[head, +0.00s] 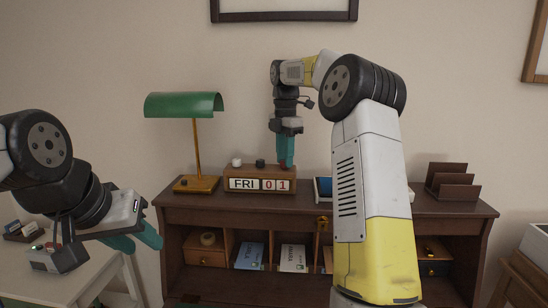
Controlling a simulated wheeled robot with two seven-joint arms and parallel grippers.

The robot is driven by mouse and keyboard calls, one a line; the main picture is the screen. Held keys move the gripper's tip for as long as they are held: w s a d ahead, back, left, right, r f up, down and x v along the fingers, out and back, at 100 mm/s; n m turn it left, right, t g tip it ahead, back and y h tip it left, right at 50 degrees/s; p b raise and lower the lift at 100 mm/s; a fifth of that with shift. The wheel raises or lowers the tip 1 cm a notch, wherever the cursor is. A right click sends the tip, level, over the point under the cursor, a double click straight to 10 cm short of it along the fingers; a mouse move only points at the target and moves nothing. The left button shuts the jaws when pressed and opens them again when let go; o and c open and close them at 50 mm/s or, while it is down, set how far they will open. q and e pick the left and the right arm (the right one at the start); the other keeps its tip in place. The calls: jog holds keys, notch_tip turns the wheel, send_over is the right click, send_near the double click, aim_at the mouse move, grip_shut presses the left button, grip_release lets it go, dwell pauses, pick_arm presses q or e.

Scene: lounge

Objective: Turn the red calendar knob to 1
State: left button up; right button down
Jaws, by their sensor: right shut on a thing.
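The wooden calendar (235,172) stands on the desk's top shelf and reads FRI 0 1, with the digits in red. On its top are a white knob (237,162), a black knob (260,163) and the red knob (283,163) at the right end. My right gripper (286,159) points straight down with teal fingers shut on the red knob, which they partly hide. My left gripper (148,238) is at the lower left, away from the calendar, with its teal fingers pointing right; their gap is not clear.
A green desk lamp (184,104) stands left of the calendar. A brown letter rack (452,184) is at the right end of the shelf (470,207). A white side table (75,280) is at left.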

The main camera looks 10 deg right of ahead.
jog(key=shift+r+n, duration=0.1)
jog(key=shift+n, duration=0.8)
jog(key=c, duration=1.1)
grip_release()
notch_tip(320, 180, up, 7)
jog(key=shift+w+r, duration=0.1)
jog(key=shift+r, duration=0.25)
